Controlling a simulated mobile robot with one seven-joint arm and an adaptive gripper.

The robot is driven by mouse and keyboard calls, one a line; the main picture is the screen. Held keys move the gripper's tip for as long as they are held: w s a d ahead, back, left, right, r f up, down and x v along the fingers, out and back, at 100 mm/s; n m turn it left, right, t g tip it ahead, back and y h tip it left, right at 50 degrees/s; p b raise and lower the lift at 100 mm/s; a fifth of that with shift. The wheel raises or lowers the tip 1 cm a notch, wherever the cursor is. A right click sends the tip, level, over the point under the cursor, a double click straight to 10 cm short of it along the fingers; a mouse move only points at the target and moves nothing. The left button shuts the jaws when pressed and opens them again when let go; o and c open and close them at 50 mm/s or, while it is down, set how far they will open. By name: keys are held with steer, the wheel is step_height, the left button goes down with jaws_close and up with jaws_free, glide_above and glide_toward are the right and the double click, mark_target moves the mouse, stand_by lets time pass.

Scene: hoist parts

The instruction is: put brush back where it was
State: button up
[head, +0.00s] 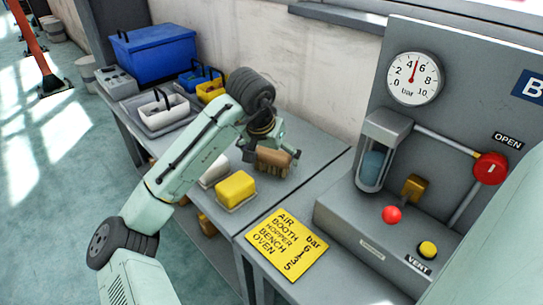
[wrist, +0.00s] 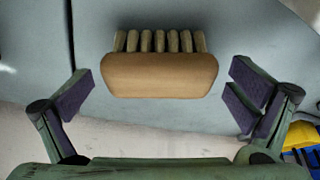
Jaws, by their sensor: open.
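The brush (head: 273,161) has a tan wooden back and pale bristles. In the head view it is at the grey bench (head: 318,152), bristles down, near the wall side. In the wrist view the brush (wrist: 160,75) is centred between the fingers, with its row of bristle tufts toward the top of the picture. My gripper (wrist: 160,90) is open, with a clear gap between each purple finger pad and the brush ends. In the head view my gripper (head: 270,148) is over the brush and partly hides it.
A yellow block (head: 236,188) on a pale dish sits left of the brush. A yellow sign (head: 287,245) lies in front. A panel with a gauge (head: 413,78) and red valve knob (head: 490,168) stands right. Baskets and a blue bin (head: 153,55) are at the far left.

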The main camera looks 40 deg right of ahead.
steer(key=b+v, duration=0.1)
steer(key=v, duration=1)
steer(key=shift+r+b, duration=0.25)
steer(key=shift+b, duration=0.05)
steer(key=shift+s+a, duration=0.1)
steer(key=shift+a, duration=0.05)
